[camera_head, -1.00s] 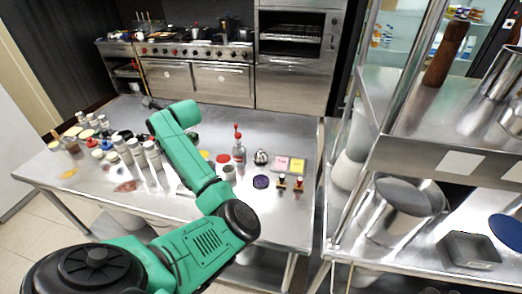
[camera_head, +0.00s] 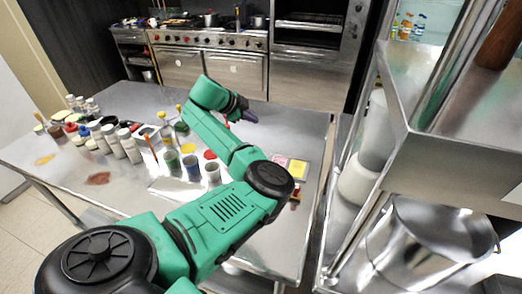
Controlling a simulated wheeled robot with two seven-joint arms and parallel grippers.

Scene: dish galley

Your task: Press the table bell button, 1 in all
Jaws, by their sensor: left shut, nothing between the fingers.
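My left arm reaches from the lower left across the steel table (camera_head: 130,200). My left gripper (camera_head: 247,114) is dark and small at the arm's far end, over the back part of the table. It is shut and empty. No table bell shows clearly now. A small shiny dome stood left of the pink and yellow notes in the earlier view. That spot is now covered by my green forearm. I cannot tell how far the gripper is from the dome. My right gripper is not in view.
Several jars and bottles (camera_head: 131,146) stand on the table's left half. Cups (camera_head: 193,167) stand near its middle. A pink note (camera_head: 281,160) and a yellow note (camera_head: 298,169) lie at the right. A steel shelf with a large pot (camera_head: 430,240) stands to the right.

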